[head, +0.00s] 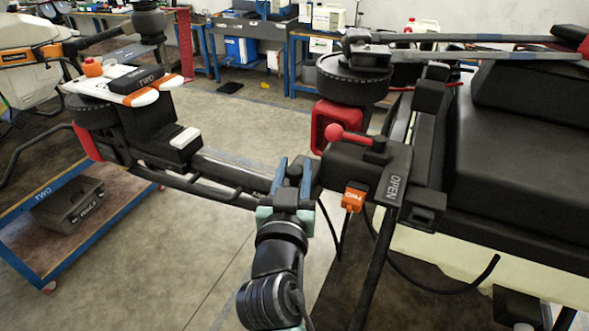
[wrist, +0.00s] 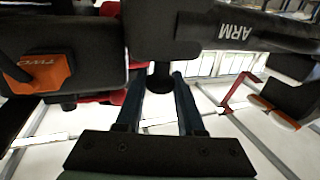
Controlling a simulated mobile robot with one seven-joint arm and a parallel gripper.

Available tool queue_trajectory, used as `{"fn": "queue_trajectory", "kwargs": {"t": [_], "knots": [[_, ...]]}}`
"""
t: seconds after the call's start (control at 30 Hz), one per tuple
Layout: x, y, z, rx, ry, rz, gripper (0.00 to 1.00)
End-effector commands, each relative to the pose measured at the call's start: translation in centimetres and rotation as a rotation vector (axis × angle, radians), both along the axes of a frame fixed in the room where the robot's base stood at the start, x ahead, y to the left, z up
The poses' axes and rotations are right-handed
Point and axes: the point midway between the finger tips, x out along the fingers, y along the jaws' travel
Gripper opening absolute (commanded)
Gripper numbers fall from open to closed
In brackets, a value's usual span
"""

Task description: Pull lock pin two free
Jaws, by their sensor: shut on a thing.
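My gripper (head: 294,168) is in the middle of the head view, beside the hinge of the drone arm (head: 225,172). In the wrist view its two blue fingers (wrist: 160,84) are shut on a short dark knob, which I take for lock pin two (wrist: 160,73). The knob stands out from the black arm block marked ARM (wrist: 225,30). In the head view the fingers hide the pin. An orange TWO tag (head: 353,200) hangs on the latch block (head: 372,170) to the right; it also shows in the wrist view (wrist: 45,72).
A red-knobbed lever (head: 346,134) sits on the latch block, which is marked OPEN. The drone body (head: 520,150) fills the right. A blue cart (head: 75,215) stands at the left. Dark cables hang below the latch. Open floor lies between cart and drone.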

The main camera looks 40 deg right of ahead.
Motion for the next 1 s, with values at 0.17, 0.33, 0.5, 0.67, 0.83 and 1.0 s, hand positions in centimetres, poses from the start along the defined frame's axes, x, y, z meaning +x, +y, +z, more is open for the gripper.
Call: {"fn": "queue_trajectory", "kwargs": {"t": [0.17, 0.33, 0.5, 0.67, 0.83, 1.0], "knots": [[0.0, 0.0, 0.0, 0.001, 0.001, 0.0, 0.0], [0.0, 0.0, 0.0, 0.001, 0.001, 0.0, 0.0], [0.0, 0.0, -0.1, 0.001, 0.001, 0.0, 0.0], [0.0, 0.0, -0.1, 0.001, 0.001, 0.0, 0.0], [0.0, 0.0, -0.1, 0.001, 0.001, 0.0, 0.0], [0.0, 0.0, 1.1, 0.001, -0.001, -0.001, 0.0]]}}
